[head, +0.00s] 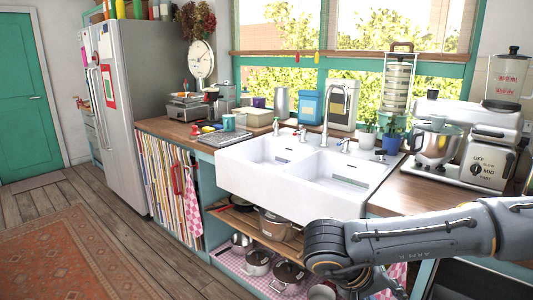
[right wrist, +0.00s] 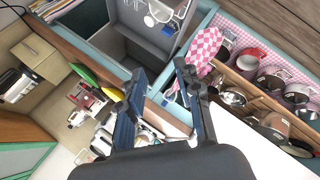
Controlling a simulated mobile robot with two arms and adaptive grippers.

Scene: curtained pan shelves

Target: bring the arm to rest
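My right arm (head: 420,240) comes in from the right in the head view and bends down in front of the lower shelves; its gripper is not clearly visible there. In the right wrist view my right gripper (right wrist: 160,68) has its two dark fingers apart, with nothing between them. Pans and pots (right wrist: 270,85) sit on shelves at the right of that view. In the head view, pots (head: 258,262) stand on the lower shelf under the sink, partly hidden by my arm. My left arm and gripper are not in view.
A white double sink (head: 300,175) sits above the open shelves. A pink checkered cloth (head: 193,203) hangs at the cabinet left of them; a similar cloth (right wrist: 203,48) shows in the wrist view. A mixer (head: 436,142) stands on the right counter.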

